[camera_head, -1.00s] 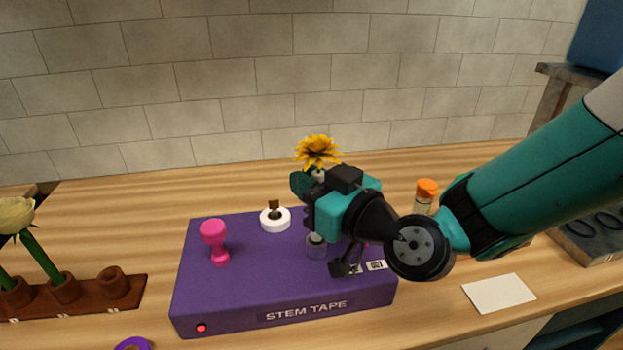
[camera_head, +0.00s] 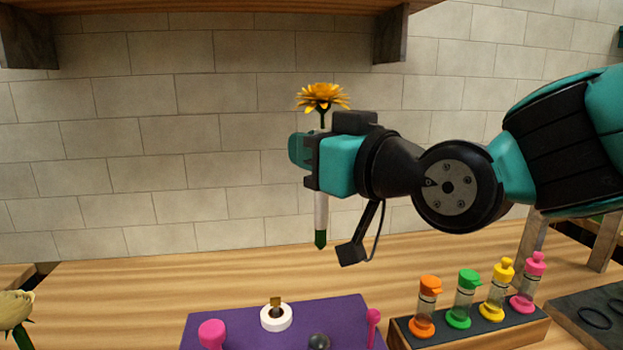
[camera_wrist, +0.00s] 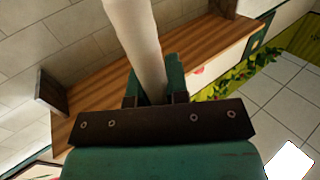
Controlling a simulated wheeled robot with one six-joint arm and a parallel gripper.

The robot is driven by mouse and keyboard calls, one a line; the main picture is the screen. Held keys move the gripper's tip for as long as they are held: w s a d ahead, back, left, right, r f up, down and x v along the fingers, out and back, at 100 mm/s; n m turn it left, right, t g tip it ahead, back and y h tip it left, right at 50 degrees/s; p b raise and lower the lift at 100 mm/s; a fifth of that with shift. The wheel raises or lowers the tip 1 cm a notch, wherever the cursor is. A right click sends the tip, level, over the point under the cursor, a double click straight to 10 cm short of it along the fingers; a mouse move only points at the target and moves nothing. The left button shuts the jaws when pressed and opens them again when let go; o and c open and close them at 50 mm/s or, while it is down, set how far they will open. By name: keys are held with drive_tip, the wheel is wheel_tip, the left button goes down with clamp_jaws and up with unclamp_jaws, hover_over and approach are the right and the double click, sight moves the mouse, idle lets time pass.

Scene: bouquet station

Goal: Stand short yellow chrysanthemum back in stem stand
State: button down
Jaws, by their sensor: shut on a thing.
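The yellow chrysanthemum (camera_head: 322,97) is upright in my gripper (camera_head: 308,163), flower head up. Its stem is wrapped in white, with a green tip (camera_head: 320,238) hanging below the jaws. My gripper is shut on the wrapped stem and holds it in the air above the bench. In the wrist view the white wrapped stem (camera_wrist: 135,40) runs between the two fingers (camera_wrist: 152,85). The brown stem stand is not visible now; only a cream flower (camera_head: 14,308) shows at the lower left edge.
The purple stem tape machine (camera_head: 240,325) sits below, with a white roll (camera_head: 276,318), a pink knob (camera_head: 212,333) and a pink-topped lever (camera_head: 373,320). A rack (camera_head: 470,330) of several coloured-cap bottles stands to its right. A wall shelf (camera_head: 200,12) is above.

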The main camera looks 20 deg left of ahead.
sight(312, 90)
drive_tip(key=shift+r+p, duration=1.75)
drive_tip(key=shift+r, duration=1.75)
drive_tip(key=shift+f, duration=0.1)
